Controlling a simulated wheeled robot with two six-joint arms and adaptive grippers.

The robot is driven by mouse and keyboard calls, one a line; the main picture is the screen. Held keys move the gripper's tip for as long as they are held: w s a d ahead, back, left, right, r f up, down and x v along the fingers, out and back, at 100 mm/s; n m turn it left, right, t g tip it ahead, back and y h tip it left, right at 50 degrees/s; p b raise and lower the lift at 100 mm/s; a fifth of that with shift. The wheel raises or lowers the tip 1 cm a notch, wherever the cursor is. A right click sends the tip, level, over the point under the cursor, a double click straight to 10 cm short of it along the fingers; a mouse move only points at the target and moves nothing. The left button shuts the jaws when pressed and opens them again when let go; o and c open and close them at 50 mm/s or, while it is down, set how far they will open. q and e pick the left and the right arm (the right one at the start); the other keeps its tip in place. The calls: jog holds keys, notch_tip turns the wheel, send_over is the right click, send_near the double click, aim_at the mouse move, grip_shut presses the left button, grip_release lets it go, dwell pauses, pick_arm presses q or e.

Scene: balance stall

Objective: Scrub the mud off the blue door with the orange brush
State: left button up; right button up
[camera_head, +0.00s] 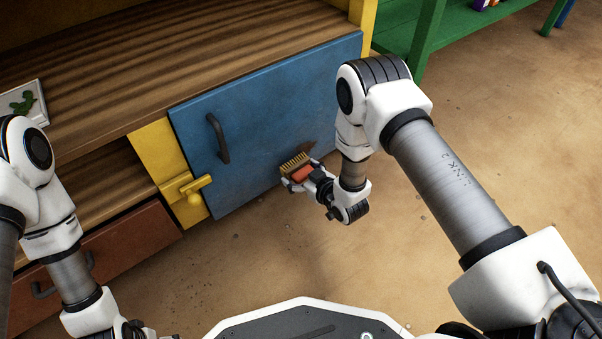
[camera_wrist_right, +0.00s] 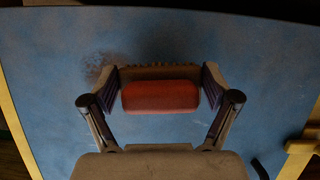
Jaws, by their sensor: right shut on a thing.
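The blue door (camera_head: 255,115) is shut on the front of the wooden cabinet, with a dark handle (camera_head: 218,138) on its left part. A brown mud smudge (camera_head: 305,148) shows low on the door; it also shows in the right wrist view (camera_wrist_right: 98,66). My right gripper (camera_head: 296,177) is shut on the orange brush (camera_head: 302,174), whose bristles face the door beside the smudge. I cannot tell if the bristles touch the door. The brush (camera_wrist_right: 160,97) lies between both fingers in the right wrist view. My left gripper (camera_head: 135,330) is mostly cut off at the bottom edge.
A yellow latch (camera_head: 190,188) sits left of the door. A brown drawer (camera_head: 120,240) is at lower left. A picture card (camera_head: 24,102) stands on the cabinet top. A green bench (camera_head: 425,40) stands at the back right. The floor in front is clear apart from small crumbs.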

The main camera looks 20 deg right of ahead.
pick_arm(q)
jog(key=shift+r, duration=0.1)
pick_arm(e)
jog(key=shift+w+a, duration=0.3)
jog(key=shift+w, duration=0.6)
